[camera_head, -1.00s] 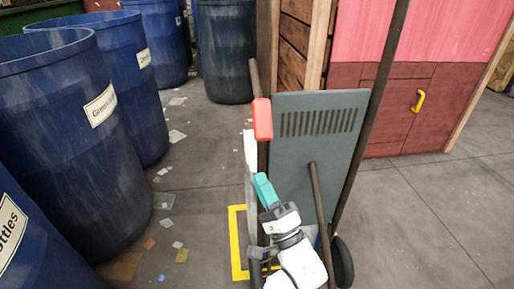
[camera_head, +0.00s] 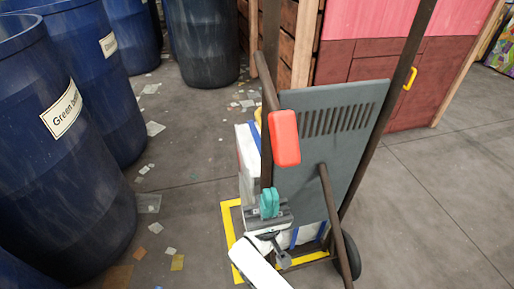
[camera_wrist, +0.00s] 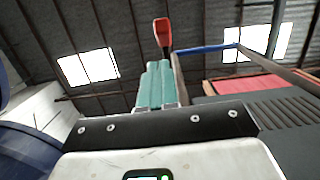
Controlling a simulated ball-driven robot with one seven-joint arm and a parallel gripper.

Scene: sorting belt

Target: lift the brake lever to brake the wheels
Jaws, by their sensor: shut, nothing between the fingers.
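The brake lever's red grip (camera_head: 284,137) sticks out near the left upright of a hand cart with a grey slotted back panel (camera_head: 345,110). In the wrist view the red grip (camera_wrist: 163,32) is straight above my fingertips. My gripper (camera_head: 269,194) has teal fingers, which point up and are shut with nothing between them. They are below the grip and a little to its left in the head view, with a visible gap. In the wrist view my gripper (camera_wrist: 158,64) hides the lower part of the lever.
A black wheel (camera_head: 346,256) is at the cart's lower right, and a dark bar (camera_head: 336,222) slants in front of the panel. Blue barrels (camera_head: 62,130) stand at the left. Yellow floor marking (camera_head: 229,224) lies around the cart's base. The floor at the right is clear.

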